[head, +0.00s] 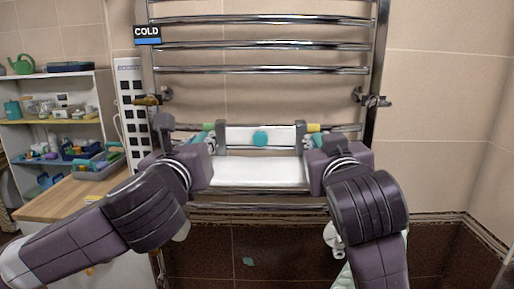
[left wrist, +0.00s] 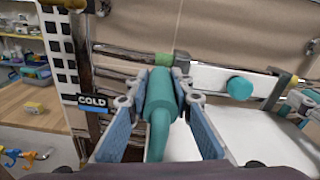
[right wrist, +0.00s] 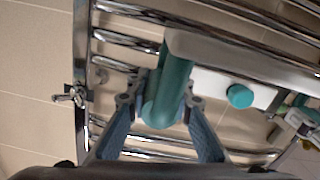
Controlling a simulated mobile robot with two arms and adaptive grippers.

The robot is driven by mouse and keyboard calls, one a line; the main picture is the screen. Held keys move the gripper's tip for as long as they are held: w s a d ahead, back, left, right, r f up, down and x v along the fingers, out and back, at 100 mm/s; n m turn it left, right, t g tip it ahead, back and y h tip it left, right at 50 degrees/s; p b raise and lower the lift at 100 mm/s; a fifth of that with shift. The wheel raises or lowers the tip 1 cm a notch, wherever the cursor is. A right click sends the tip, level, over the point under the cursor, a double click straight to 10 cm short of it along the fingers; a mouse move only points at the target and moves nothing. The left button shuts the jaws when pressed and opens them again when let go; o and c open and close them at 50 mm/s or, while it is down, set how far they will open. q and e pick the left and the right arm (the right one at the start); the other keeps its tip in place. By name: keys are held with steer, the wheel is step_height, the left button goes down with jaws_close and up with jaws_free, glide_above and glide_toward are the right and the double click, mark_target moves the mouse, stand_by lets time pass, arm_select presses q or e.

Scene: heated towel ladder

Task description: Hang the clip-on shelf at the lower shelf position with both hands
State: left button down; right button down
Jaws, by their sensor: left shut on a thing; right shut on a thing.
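The clip-on shelf (head: 260,172) is white, with an upright back plate, a round teal knob (head: 260,139) and a grey hook at each side. It is held roughly level in front of the ladder. Its hooks are close to a rail with green (head: 208,126) and yellow (head: 313,127) bands; I cannot tell whether they rest on it. My left gripper (head: 207,143) is shut on the shelf's left teal handle (left wrist: 160,100). My right gripper (head: 317,140) is shut on the right teal handle (right wrist: 171,85). My wrists hide parts of the shelf's sides.
The chrome towel ladder (head: 262,45) has several rails, with a COLD sign (head: 147,35) at upper left. A white perforated panel (head: 132,110) stands left of it. A wooden counter (head: 75,197) and shelving (head: 55,122) are further left. Bare tiled wall lies right.

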arm_select(q)
steer(key=shift+f, duration=1.05)
arm_select(e)
steer(key=shift+d+f, duration=0.15)
steer(key=shift+f, duration=0.3)
arm_select(q)
steer(key=c, duration=2)
jaws_free()
steer(key=shift+a, duration=0.1)
steer(key=o, duration=0.4)
steer(key=shift+a+r, duration=0.1)
steer(key=shift+r, duration=0.05)
arm_select(e)
steer(key=shift+a, duration=0.2)
steer(key=c, duration=2.2)
jaws_free()
arm_select(q)
steer(key=shift+d+r, duration=0.2)
steer(key=shift+d, duration=0.05)
arm_select(e)
steer(key=o, duration=0.6)
steer(key=shift+d+r, duration=0.1)
steer(key=shift+d, duration=0.05)
steer(key=shift+r, duration=0.1)
arm_select(q)
steer(key=o, duration=0.4)
arm_select(e)
steer(key=o, duration=0.4)
